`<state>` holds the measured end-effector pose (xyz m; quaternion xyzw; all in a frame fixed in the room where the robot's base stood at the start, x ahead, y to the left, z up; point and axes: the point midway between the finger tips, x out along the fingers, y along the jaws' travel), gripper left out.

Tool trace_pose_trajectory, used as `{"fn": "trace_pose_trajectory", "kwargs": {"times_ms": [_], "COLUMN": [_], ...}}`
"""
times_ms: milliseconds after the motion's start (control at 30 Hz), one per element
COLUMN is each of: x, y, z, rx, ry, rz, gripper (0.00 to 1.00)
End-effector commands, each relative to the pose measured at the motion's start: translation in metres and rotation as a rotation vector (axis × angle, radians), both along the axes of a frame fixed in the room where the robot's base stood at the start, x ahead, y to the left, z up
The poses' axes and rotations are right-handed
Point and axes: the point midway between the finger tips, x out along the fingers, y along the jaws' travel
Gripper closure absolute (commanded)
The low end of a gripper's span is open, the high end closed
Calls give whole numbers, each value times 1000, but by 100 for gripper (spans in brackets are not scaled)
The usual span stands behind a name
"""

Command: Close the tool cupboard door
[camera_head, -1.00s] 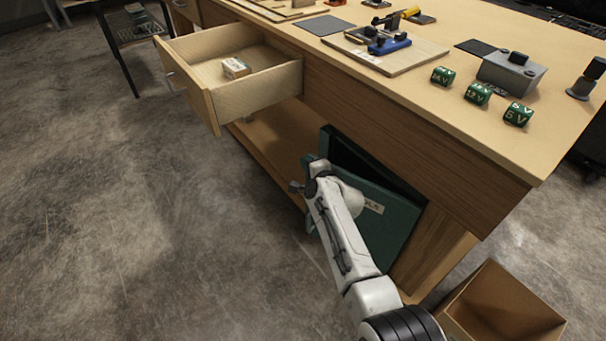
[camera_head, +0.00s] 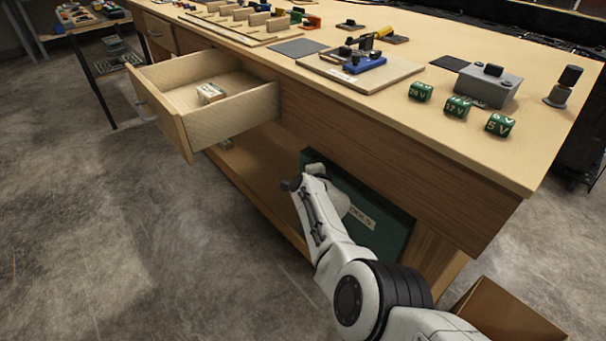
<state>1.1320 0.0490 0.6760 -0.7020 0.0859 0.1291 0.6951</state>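The tool cupboard is a dark green cabinet under the bench top, and its door (camera_head: 391,238) carries a pale label reading "TOOLS" in part. The door looks flush or nearly flush with the cupboard front; my arm covers its left and lower parts, so I cannot tell whether it is fully shut. My gripper (camera_head: 291,184) is at the door's upper left edge, close to or touching it. Its fingers are small and dark here, and their opening does not show.
A wooden drawer (camera_head: 222,118) stands pulled out left of the cupboard, with a small box (camera_head: 210,92) inside. A cardboard box (camera_head: 508,312) stands on the floor at the lower right. Green voltage blocks (camera_head: 457,107) sit on the bench top (camera_head: 480,160). The floor at left is clear.

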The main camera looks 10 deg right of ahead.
Motion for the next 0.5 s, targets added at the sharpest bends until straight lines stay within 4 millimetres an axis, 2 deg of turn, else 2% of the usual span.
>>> {"fn": "trace_pose_trajectory", "kwargs": {"times_ms": [500], "x": [5], "y": [-9], "z": [1], "rx": [-1], "ry": [-2], "rz": [-32], "gripper": [100]}}
